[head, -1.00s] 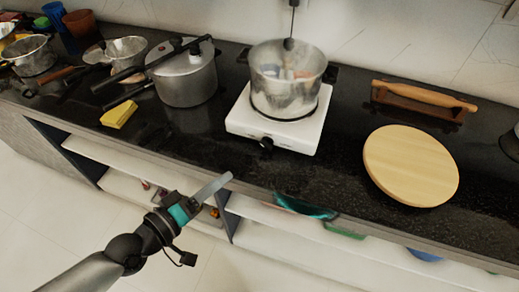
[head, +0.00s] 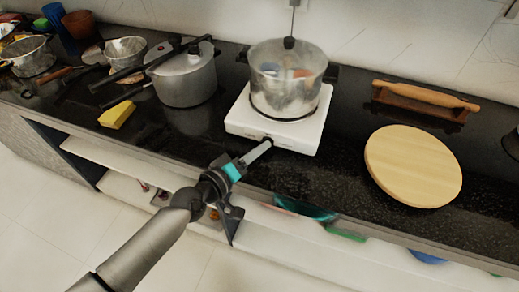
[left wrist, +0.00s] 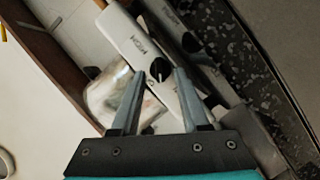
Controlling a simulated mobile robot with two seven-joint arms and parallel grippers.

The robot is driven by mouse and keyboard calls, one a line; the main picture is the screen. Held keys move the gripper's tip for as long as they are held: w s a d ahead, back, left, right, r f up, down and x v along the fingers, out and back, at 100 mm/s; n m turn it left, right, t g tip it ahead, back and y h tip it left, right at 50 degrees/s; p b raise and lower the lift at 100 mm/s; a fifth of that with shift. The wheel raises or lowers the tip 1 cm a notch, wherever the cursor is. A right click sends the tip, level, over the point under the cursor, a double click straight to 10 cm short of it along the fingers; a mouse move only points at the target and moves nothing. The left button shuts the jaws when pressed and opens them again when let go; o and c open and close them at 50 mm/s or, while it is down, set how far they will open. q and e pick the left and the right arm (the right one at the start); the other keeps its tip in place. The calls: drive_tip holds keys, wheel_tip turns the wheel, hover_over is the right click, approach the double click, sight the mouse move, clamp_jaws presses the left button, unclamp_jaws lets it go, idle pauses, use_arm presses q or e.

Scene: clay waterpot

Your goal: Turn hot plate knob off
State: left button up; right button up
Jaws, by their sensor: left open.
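The white hot plate (head: 240,122) stands on the dark counter, with a metal pot (head: 288,85) on top. Its black knob is mostly covered by my gripper in the head view. In the left wrist view the round black knob (left wrist: 159,69) shows on the white front panel (left wrist: 130,40), between my fingertips. My left gripper (head: 267,144) has its fingertips at the front of the hot plate. Its two fingers (left wrist: 159,74) are apart, one on each side of the knob in the wrist picture. I cannot tell whether they touch it. My right gripper is out of view.
A pressure cooker (head: 185,80) and a yellow sponge (head: 116,114) are on the left. A round wooden board (head: 412,168) and a rolling pin (head: 425,95) are on the right. Below the counter edge are open shelves (head: 300,235) with several items.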

use_arm(q)
drive_tip(key=shift+w+d+f, duration=0.15)
drive_tip(key=shift+w+d, duration=0.25)
drive_tip(key=shift+w, duration=0.05)
clamp_jaws()
idle(0.4)
